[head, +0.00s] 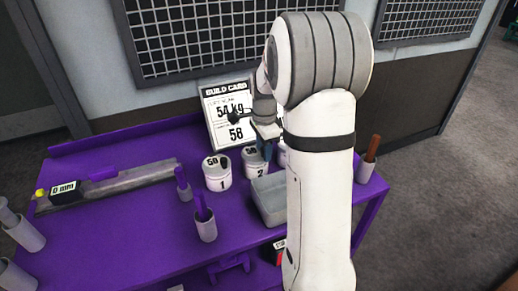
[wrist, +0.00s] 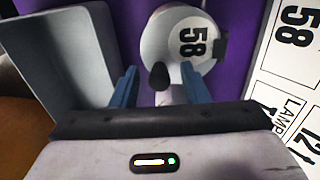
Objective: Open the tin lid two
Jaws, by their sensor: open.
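Tin two (head: 256,168) is a white tin marked 2 on the purple table, standing between tin 1 and my arm. Its closed white lid (wrist: 172,38), marked 58, fills the upper middle of the wrist view. A dark block sits at the lid's right edge. A dark rounded knob (wrist: 160,76) shows at the lid's lower edge, between my fingers. My gripper (wrist: 160,82) is open, its two blue fingers on either side of the knob with gaps. In the head view my gripper (head: 265,151) is just above tin two and partly hides its lid.
Tin 1 (head: 216,173) stands left of tin two. A grey open bin (head: 268,200) is in front. The build card (head: 230,112), showing 54 kg and 58, stands behind. Another white tin (head: 282,158) is mostly hidden by my arm.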

